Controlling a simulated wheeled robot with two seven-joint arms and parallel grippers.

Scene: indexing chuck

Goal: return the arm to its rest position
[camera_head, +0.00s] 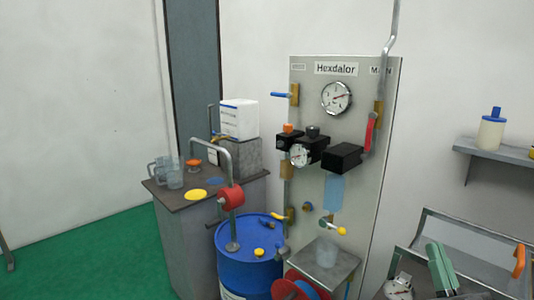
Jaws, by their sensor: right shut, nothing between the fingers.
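I make out neither my left nor my right gripper in the head view. No arm link of mine is clearly visible either, so where the arms stand cannot be told. The grey panel (366,215) marked "Hexdalor" stands upright in the middle, with a round gauge (336,97) near its top. Black blocks (343,158), a smaller dial (300,155) and a red lever (370,132) are on the panel.
A blue drum (232,266) stands left of the panel, beside a grey cabinet (190,240) with clear jugs (174,177) and a white box (239,119). A tray (470,238) with a green item (440,270) is lower right. A shelf (500,152) holds a bottle (491,130). Green floor (90,258) is clear at left.

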